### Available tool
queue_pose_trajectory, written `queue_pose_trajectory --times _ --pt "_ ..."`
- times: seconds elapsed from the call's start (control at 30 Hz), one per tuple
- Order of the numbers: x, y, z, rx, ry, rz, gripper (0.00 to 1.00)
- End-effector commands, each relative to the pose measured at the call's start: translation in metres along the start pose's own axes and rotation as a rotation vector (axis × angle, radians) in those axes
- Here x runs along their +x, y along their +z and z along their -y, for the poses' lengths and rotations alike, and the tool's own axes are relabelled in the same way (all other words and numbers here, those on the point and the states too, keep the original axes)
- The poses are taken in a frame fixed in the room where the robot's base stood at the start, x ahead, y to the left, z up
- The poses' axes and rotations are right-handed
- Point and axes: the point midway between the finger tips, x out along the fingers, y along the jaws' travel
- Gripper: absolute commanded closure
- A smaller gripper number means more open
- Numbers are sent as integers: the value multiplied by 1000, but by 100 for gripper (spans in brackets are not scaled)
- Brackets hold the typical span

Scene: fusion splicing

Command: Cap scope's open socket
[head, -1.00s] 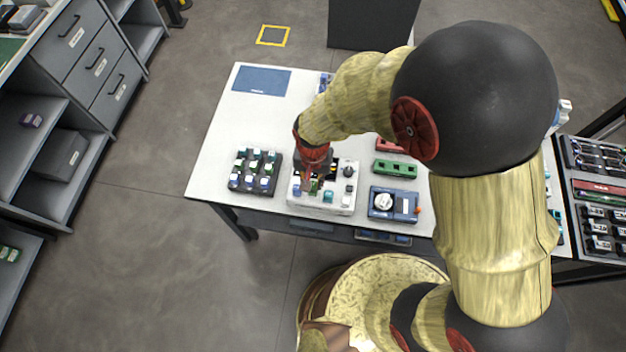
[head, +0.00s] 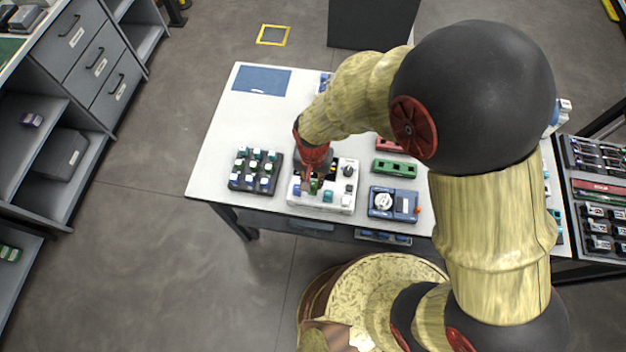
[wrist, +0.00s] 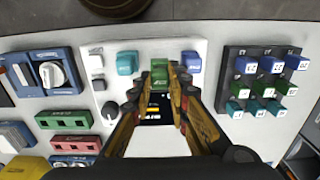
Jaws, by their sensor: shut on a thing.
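The scope (head: 346,187) is a white box with a dark knob, a small screen and a row of plugs or caps along its front edge. In the wrist view the scope (wrist: 204,44) shows white, teal and blue pieces in that row. My gripper (head: 313,183) is over this row. In the wrist view my gripper (wrist: 164,68) is shut on a green cap (wrist: 160,70), between the teal and blue pieces. The cap is at or just above the front panel; whether it is seated cannot be told. The socket under it is hidden.
A dark tray (head: 240,188) of blue, green and teal caps stands left of the scope. A blue device with a white dial (head: 380,214) stands to its right, with green (head: 394,169) and red blocks behind. The table's left part is clear around a blue mat (head: 262,80).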

Motion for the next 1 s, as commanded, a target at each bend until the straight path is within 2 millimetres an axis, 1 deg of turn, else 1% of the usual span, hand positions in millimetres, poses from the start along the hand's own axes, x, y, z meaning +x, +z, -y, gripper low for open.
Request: queue_pose_trajectory --times 0.5,1.0 --pt "12 0 0 0 1 1 100" --pt "13 0 0 0 0 0 100"
